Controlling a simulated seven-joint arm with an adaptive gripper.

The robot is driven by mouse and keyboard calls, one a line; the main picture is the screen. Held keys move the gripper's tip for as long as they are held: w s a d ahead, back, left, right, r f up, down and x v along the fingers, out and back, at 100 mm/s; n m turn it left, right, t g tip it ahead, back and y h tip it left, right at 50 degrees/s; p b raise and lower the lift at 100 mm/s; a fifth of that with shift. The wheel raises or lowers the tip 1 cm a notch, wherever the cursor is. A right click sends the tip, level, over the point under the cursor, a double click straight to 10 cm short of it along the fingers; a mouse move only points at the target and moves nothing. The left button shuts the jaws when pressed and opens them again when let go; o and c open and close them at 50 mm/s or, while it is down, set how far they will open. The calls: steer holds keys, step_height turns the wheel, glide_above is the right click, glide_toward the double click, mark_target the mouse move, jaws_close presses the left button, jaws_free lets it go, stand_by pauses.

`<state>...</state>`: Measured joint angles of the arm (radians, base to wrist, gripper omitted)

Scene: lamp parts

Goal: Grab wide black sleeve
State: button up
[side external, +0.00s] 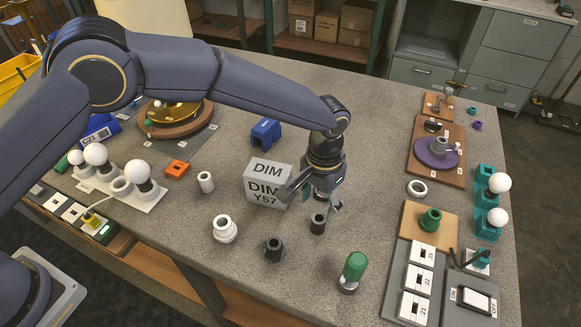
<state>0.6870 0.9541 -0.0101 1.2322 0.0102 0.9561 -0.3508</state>
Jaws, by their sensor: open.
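A plain black sleeve (318,224) stands upright on the grey table, with its round top opening showing. A second dark piece (273,249), wider and with a lip or bump at its side, stands to its left and nearer the camera. I cannot tell for certain which one the task calls the wide black sleeve. My gripper (315,203) points down with its fingers apart, just above and behind the plain black sleeve. Nothing shows between the fingers, and I cannot tell the exact gap to the sleeve.
A grey-white DIM Y57 box (266,182) stands close left of my gripper. A white socket piece (225,229), a white sleeve (206,182) and a green-capped part (354,271) stand nearby. A switch panel (470,292) lies at right. The table between the sleeve and panel is mostly clear.

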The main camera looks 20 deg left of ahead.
mark_target(319, 217)
steer(key=f, duration=0.6)
steer(key=shift+s+d, duration=0.2)
steer(key=shift+d, duration=0.1)
steer(key=c, duration=1.1)
steer(key=shift+r, duration=0.1)
